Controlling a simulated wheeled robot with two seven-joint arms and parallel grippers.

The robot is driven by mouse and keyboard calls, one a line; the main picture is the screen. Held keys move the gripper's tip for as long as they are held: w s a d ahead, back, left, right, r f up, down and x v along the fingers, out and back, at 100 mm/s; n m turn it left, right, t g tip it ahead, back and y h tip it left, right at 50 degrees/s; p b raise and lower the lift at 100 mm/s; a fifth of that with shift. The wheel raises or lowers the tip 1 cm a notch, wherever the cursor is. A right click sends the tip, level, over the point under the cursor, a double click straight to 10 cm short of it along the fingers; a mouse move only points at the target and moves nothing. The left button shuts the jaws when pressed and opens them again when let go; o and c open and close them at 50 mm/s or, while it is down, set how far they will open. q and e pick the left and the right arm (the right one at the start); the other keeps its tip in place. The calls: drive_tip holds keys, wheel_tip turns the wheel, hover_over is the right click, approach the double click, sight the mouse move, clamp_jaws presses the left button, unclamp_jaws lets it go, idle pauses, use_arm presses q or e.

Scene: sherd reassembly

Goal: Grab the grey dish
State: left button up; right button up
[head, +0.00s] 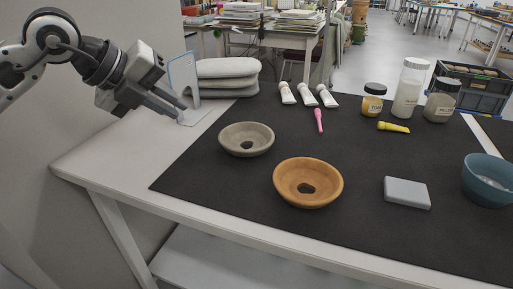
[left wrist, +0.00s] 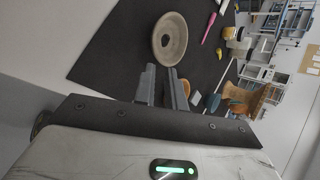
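The grey dish (head: 233,136) is a shallow round bowl with a hole in its bottom. It stands upright on the black mat (head: 230,185), left of the orange-brown dish (head: 325,183). My left gripper (head: 182,107) is up and to the left of the grey dish, well apart from it, in front of the white bookend. In the left wrist view the grey dish (left wrist: 179,36) lies beyond the fingertips. There the left gripper (left wrist: 161,69) shows a gap between its two fingers with nothing in it. My right gripper is not in view.
A bookend (head: 184,73) and grey stacked pads (head: 227,68) stand behind the gripper. White tubes (head: 307,95), a pink tool (head: 318,120), jars (head: 410,85), a yellow tool (head: 393,127), a grey block (head: 407,193) and a blue bowl (head: 487,180) lie farther right. The mat's front left is bare.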

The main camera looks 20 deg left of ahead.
use_arm(q)
drive_tip(key=w+f, duration=0.1)
drive_tip(key=w, duration=0.1)
drive_tip(key=b, duration=0.1)
approach(221, 137)
drive_tip(key=x, duration=0.3)
drive_tip(key=shift+w+d+f, duration=0.15)
drive_tip(key=shift+w+d, duration=0.15)
drive_tip(key=shift+d, duration=0.05)
drive_tip(key=b+x, duration=0.1)
drive_tip(key=x, duration=0.4)
drive_tip(key=shift+w+f, duration=0.1)
drive_tip(key=shift+f, duration=0.15)
drive_tip(key=shift+w+d+f, duration=0.15)
drive_tip(key=shift+w+f, duration=0.1)
drive_tip(key=shift+f, duration=0.05)
clamp_jaws()
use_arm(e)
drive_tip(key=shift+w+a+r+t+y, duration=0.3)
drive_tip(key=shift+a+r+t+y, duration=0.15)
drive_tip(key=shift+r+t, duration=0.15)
use_arm(q)
drive_tip(key=shift+y, duration=0.3)
